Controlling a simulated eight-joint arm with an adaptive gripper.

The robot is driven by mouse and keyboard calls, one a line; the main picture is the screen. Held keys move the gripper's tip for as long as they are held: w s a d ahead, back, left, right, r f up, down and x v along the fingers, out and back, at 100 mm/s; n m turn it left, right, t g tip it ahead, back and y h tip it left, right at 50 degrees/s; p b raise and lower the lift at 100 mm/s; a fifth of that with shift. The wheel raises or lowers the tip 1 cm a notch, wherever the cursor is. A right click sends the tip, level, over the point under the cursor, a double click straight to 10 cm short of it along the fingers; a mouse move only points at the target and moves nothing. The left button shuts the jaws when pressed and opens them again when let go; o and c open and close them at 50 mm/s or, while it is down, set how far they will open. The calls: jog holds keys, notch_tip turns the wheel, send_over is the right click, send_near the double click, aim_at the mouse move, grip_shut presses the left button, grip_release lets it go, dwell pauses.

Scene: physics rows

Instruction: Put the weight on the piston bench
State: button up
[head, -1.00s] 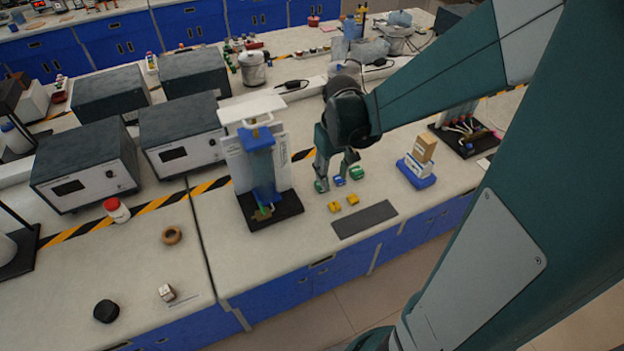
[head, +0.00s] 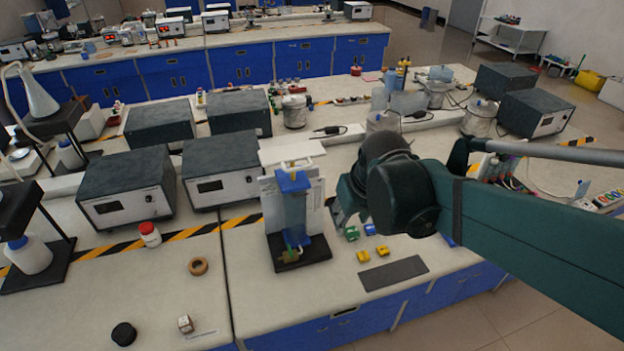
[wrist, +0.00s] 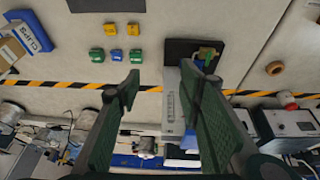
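The piston bench (head: 295,215) stands upright on a black base, with a blue clear cylinder, a white backboard and a flat white platform on top. In the wrist view its black base (wrist: 180,48) shows beyond the right finger, which hides part of the bench. Small blocks, likely the weights, sit on the counter to its right: yellow ones (head: 382,251), a green one (head: 351,233) and a blue one (head: 370,229). The wrist view shows two yellow, two green and one blue (wrist: 116,55). My gripper (wrist: 160,82) is open and empty, raised above the counter beside the bench.
A dark grey mat (head: 393,273) lies in front of the blocks. Grey instrument boxes (head: 222,170) stand left of the bench. A labelled box stack (wrist: 30,35) shows in the wrist view.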

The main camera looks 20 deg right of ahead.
jog(key=s+a+r+t, duration=0.3)
jog(key=s+a+r, duration=0.2)
jog(key=s, duration=0.1)
jog(key=shift+s, duration=0.15)
dwell(0.3)
